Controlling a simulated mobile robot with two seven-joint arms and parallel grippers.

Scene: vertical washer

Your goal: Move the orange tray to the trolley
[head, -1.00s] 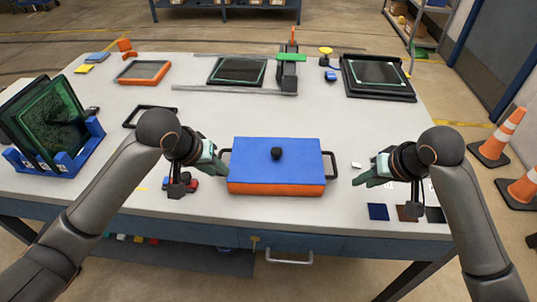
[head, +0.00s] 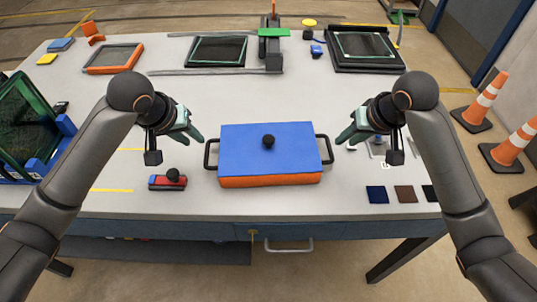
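A tray with orange sides (head: 270,181) and a blue top (head: 245,150) stands on the near middle of the table. My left gripper (head: 194,134) is empty, up and to the left of the left handle (head: 210,154). My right gripper (head: 344,139) is empty, up and to the right of the right handle (head: 326,149). Both are apart from the tray. Their fingers overlap in this view, so I cannot tell how far they are open. No trolley is clearly visible.
A red block with a black knob (head: 168,181) lies left of the tray. Small coloured squares (head: 405,194) lie at the right front. A blue rack with green panels (head: 30,125) stands at the left. Framed panels (head: 216,51) line the back. Cones (head: 482,102) stand on the right floor.

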